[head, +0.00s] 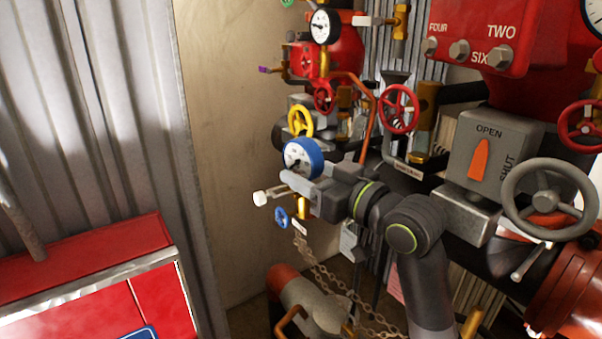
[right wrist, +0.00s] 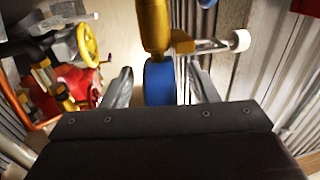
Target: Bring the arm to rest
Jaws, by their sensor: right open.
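My right arm reaches in from the lower right in the head view, and its right gripper (head: 303,190) is in front of the pipework. The jaws are apart. Just above the fingers in the head view is a blue-rimmed gauge (head: 302,157) with a white dial. In the right wrist view the gauge's blue side (right wrist: 160,82) shows between the two fingers, below a brass fitting (right wrist: 153,25). I cannot tell whether the fingers touch it. A small lever with a white knob (head: 261,198) is left of the gripper. My left gripper is not in view.
A yellow handwheel (head: 300,121) and a red handwheel (head: 398,109) are close above. An OPEN/SHUT box (head: 489,146) and a grey handwheel (head: 549,199) stand right of my arm. A chain (head: 340,285) hangs below. A red cabinet (head: 80,270) is lower left; bare wall is between.

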